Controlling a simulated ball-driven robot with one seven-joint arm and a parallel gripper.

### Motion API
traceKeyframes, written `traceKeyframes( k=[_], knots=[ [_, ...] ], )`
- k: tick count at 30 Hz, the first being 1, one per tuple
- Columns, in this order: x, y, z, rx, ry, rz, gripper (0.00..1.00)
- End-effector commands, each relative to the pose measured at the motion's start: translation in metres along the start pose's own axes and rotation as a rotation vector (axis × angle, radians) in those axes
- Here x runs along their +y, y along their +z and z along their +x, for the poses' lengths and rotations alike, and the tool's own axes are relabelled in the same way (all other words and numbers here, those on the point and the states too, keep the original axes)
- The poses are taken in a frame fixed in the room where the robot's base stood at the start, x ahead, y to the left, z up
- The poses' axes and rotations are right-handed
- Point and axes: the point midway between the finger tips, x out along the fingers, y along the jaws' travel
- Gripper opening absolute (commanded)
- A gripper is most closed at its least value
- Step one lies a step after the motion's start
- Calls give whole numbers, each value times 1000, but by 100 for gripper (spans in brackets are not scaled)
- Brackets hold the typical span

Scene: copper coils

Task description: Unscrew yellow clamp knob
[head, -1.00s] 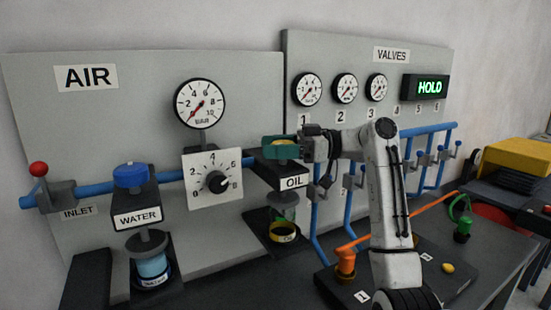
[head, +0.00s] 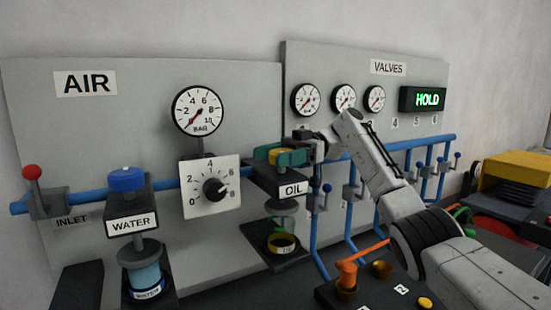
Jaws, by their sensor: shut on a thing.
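The yellow clamp knob (head: 279,157) sits on top of the black OIL unit (head: 262,180), just right of the dial. My gripper (head: 280,156) has teal fingers on either side of the knob and is shut on it. The fingers hide part of the knob. Below the unit is a clear greenish container (head: 282,222). A yellow ring (head: 283,243) lies lower, on the black bracket's base. Whether the container touches the ring is hard to tell.
The blue-topped WATER unit (head: 128,207) and the dial plate (head: 211,188) stand left of the OIL unit. Blue valve pipes (head: 315,225) run close on the right. An orange fitting (head: 346,276) stands on the black box below. A green HOLD sign (head: 427,99) is lit.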

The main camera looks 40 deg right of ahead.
Motion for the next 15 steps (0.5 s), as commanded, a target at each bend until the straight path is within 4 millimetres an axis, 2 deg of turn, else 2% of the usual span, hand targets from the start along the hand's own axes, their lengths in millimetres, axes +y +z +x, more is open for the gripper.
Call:
traceKeyframes(
  k=[15],
  knots=[
    [-1,2,1,-2,-73,1,35]
  ],
)
